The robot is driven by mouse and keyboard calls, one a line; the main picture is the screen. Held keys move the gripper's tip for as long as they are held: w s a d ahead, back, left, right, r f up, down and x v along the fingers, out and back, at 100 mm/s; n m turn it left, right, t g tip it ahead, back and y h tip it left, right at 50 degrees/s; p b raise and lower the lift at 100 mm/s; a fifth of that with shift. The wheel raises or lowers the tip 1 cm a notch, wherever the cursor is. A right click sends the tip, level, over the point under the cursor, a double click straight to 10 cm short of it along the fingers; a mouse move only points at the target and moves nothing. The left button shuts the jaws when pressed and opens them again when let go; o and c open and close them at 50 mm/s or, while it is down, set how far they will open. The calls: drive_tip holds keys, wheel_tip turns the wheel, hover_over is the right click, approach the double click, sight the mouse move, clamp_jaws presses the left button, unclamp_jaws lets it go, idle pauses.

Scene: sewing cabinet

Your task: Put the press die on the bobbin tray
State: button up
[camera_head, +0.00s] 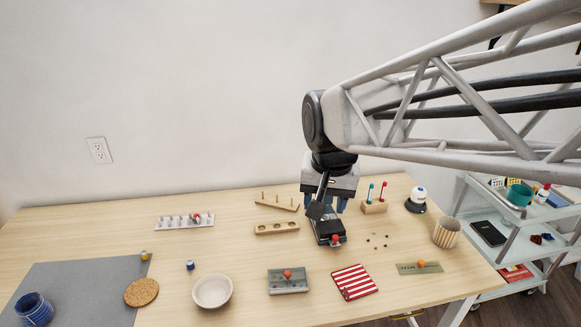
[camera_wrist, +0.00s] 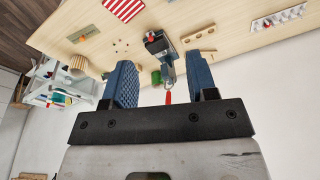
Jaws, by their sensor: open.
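The black hand press (camera_head: 325,222) stands upright on the table directly below my gripper (camera_head: 326,203). A small red-topped piece, apparently the press die (camera_head: 336,239), sits at its front base; it also shows in the wrist view (camera_wrist: 152,35). A pale rack with a row of upright parts, likely the bobbin tray (camera_head: 172,222), lies at the back left, with a red-topped piece on it; it shows at the top right of the wrist view (camera_wrist: 278,18). My gripper is open and empty above the press, a red-tipped rod (camera_wrist: 168,97) showing between its fingers.
Wooden blocks (camera_head: 277,229) stand left of the press, and a tool stand (camera_head: 374,207) to its right. A grey-green plate (camera_head: 288,288) with a red-topped piece, striped cloth (camera_head: 354,282) and white bowl (camera_head: 212,291) lie in front.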

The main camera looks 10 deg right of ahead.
drive_tip(key=s+d+f+n, duration=0.1)
drive_tip(key=s+f, duration=0.1)
drive_tip(key=s, duration=0.4)
drive_tip(key=s+d+f+n, duration=0.1)
drive_tip(key=s+d+n, duration=0.1)
drive_tip(key=s, duration=0.4)
drive_tip(key=shift+s+d+f, duration=0.15)
drive_tip(key=shift+s+f, duration=0.05)
drive_tip(key=shift+f, duration=0.2)
